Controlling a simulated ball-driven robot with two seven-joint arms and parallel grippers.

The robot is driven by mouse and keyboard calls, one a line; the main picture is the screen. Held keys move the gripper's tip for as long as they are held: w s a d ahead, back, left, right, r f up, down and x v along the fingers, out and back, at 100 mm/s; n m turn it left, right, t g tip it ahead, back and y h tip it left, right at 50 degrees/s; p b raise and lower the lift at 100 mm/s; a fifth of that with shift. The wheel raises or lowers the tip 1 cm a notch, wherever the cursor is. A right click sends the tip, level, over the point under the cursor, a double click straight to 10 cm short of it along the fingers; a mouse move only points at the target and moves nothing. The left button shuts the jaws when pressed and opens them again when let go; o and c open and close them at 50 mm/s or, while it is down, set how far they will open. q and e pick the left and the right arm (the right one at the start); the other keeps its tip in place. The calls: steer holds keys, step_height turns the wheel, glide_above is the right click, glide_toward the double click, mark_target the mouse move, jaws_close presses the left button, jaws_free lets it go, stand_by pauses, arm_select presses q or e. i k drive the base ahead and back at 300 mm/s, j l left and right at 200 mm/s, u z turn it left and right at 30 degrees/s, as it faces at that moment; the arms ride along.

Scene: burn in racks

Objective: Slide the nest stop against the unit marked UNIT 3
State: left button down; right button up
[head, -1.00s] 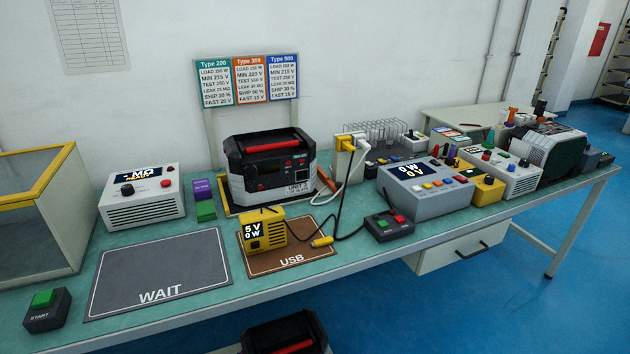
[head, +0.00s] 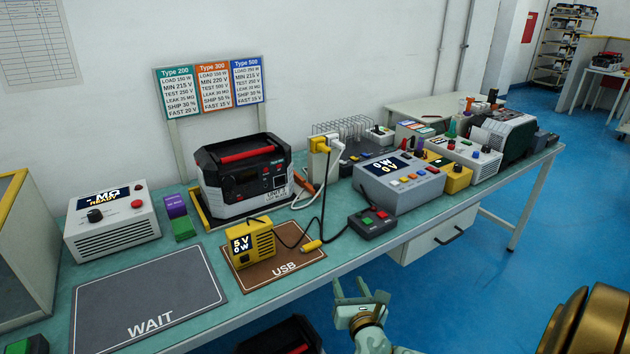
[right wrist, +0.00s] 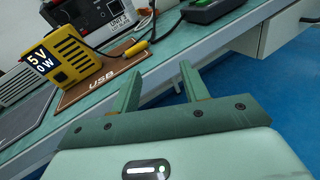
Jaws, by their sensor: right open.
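The unit marked UNIT 3 (head: 243,175) is a black and grey power station with a red handle, upright in a yellow-edged nest (head: 205,216) on the bench. Its lower corner shows in the right wrist view (right wrist: 115,13). I cannot clearly make out the nest stop. A green block (head: 184,229) and a purple block (head: 175,205) sit just left of the nest. My right gripper (head: 360,293) is open and empty, in front of the bench edge and below the USB mat. In the right wrist view its two fingers (right wrist: 160,82) are apart. My left gripper is out of view.
The yellow 5V 0W box (head: 252,246) stands on the brown USB mat (head: 285,272), with a cable leading right. The grey WAIT mat (head: 150,295) is empty. A small black button box (head: 372,223) and grey meter (head: 400,182) stand to the right.

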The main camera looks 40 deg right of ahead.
mark_target(301, 181)
steer(key=i+l, duration=0.65)
steer(key=i, duration=0.15)
